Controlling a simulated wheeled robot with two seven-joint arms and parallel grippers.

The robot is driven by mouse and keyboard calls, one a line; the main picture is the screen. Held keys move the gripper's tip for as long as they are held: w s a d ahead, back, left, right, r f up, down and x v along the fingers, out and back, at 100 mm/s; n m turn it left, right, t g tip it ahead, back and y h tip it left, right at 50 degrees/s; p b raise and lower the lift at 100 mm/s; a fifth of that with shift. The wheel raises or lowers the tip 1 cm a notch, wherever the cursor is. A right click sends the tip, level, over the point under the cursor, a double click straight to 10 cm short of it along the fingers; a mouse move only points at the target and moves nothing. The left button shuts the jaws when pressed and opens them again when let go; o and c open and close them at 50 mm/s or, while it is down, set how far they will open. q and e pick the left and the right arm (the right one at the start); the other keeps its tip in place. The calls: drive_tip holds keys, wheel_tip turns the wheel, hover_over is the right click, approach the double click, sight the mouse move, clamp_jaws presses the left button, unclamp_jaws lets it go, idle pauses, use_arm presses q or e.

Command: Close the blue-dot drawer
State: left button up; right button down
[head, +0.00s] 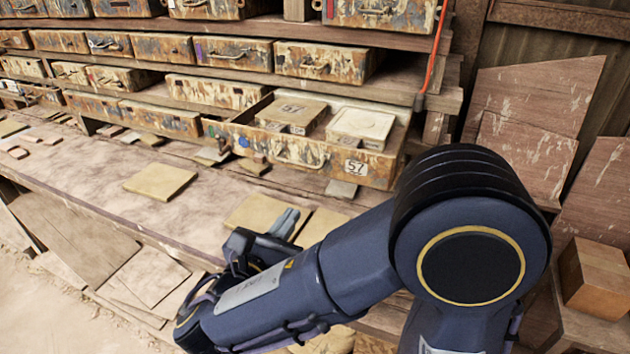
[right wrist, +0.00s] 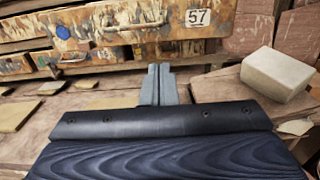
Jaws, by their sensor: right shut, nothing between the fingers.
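The blue-dot drawer (head: 332,170) is pulled out from the shelf in the head view. It has a worn paint-splattered front, a metal handle, a blue dot (head: 243,141) on the left of the front and a "57" label (head: 355,168) on the right. Two boxes sit inside it. In the right wrist view the drawer front (right wrist: 112,27) crosses the top, with its blue dot (right wrist: 62,32) at upper left. My right gripper (head: 289,222) is shut and empty, in front of and below the drawer, apart from it in the head view. My left gripper is not in view.
Other drawers (head: 230,52) around it sit in the shelf rows. Flat tiles (head: 160,181) lie on the workbench (head: 95,180) below. A pale block (right wrist: 277,75) is at right in the wrist view. An orange cord (head: 433,55) hangs down the shelf's right end.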

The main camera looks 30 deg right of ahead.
sight(324, 172)
drive_tip(key=p+x, duration=0.2)
drive_tip(key=x, duration=1)
drive_tip(key=shift+w+d, duration=0.1)
drive_tip(key=shift+d, duration=0.15)
drive_tip(key=shift+w+d, duration=0.2)
drive_tip(key=shift+d, duration=0.15)
drive_tip(key=b+x, duration=0.2)
drive_tip(key=x, duration=1.6)
drive_tip(key=shift+d, duration=0.35)
drive_tip(key=shift+w+d+r, duration=0.1)
drive_tip(key=shift+w+d, duration=0.2)
drive_tip(key=shift+w, duration=0.05)
drive_tip(key=shift+r, duration=0.15)
